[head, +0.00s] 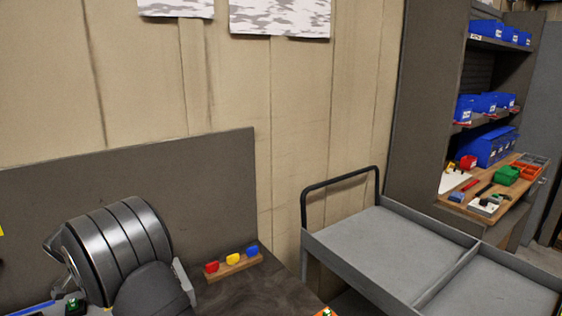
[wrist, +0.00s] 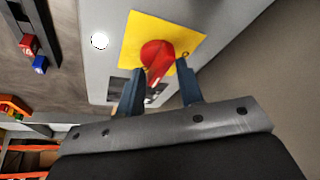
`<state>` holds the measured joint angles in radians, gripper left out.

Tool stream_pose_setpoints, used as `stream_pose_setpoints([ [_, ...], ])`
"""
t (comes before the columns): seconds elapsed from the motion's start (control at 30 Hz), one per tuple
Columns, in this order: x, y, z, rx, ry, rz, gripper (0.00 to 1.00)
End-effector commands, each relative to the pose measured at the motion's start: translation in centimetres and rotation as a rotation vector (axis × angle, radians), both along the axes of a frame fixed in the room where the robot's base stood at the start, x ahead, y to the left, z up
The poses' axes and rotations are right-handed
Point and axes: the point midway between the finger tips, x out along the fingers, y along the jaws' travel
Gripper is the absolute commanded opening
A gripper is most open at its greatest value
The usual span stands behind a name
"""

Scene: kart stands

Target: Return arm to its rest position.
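My gripper (wrist: 160,68) shows in the wrist view with its two dark blue fingers spread apart. It is open, with nothing clamped between the fingers. Just beyond the fingertips is a red rotary switch (wrist: 157,54) on a yellow square plate (wrist: 133,42), fixed to a light grey panel (wrist: 100,75). The switch's handle points down toward the gap between the fingers. I cannot tell whether a finger touches it. In the head view my gripper is not visible; a silver banded part at lower left looks like part of my arm.
In the head view, a wooden block with red, yellow and blue pieces (head: 233,266) sits on the dark bench (head: 265,292). A grey cart (head: 375,250) with a black handle stands right of it. A shelf unit (head: 420,110) with blue bins is at far right.

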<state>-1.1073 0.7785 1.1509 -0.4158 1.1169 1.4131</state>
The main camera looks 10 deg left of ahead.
Motion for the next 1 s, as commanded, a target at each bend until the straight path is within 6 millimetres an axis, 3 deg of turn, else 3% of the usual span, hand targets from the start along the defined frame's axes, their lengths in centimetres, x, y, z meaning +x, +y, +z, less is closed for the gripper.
stream_pose_setpoints([
  [0.53, 0.0, -0.1, 0.0, 0.001, 0.000, 0.090, 0.34],
  [0.73, 0.0, -0.1, 0.0, 0.001, 0.000, 0.090, 0.73],
  [0.9, 0.0, -0.1, 0.3, 0.000, 0.002, 0.100, 0.75],
  [1.0, -0.1, -0.4, 1.4, 0.000, 0.013, 0.149, 0.75],
])
